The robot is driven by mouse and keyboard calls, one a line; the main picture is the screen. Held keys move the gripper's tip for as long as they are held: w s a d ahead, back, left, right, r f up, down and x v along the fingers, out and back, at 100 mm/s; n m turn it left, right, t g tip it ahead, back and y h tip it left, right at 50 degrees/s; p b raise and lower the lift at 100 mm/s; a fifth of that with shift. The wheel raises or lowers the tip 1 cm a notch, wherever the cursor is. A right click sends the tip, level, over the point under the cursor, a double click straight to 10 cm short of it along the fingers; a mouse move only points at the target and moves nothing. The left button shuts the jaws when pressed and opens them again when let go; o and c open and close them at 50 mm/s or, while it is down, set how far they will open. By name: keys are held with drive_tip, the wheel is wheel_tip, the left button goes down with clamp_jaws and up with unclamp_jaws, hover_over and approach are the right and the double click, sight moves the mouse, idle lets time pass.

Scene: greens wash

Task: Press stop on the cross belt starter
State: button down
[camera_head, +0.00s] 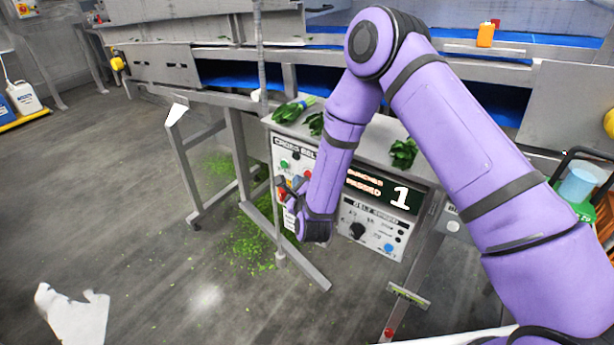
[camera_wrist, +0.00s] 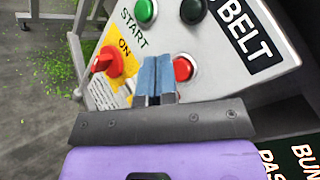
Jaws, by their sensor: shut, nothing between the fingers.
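The cross belt starter (camera_head: 283,149) is a light grey panel at the middle of the head view, partly hidden by my arm. In the wrist view the starter panel (camera_wrist: 112,38) shows a green start button (camera_wrist: 146,10), a dark round button or lamp (camera_wrist: 193,11), a red button (camera_wrist: 183,69) and a red switch (camera_wrist: 108,62) on a yellow plate marked ON. My gripper (camera_wrist: 157,62) is shut and empty, its blue fingertips close to the panel just left of the red button. I cannot tell whether the fingertips touch the panel. In the head view my gripper (camera_head: 289,193) is in front of the starter.
Right of the starter are a counter display (camera_head: 390,191) reading 1 and a belt speed panel (camera_head: 371,228) with a black knob. Bunches of greens (camera_head: 403,152) lie on the ledge above. Metal legs (camera_head: 190,170) stand at left. Open floor lies left.

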drive_tip(key=s+a, duration=0.1)
drive_tip(key=s, duration=0.1)
drive_tip(key=s+a, duration=0.1)
drive_tip(key=a, duration=0.1)
drive_tip(key=shift+s, duration=0.4)
idle(0.5)
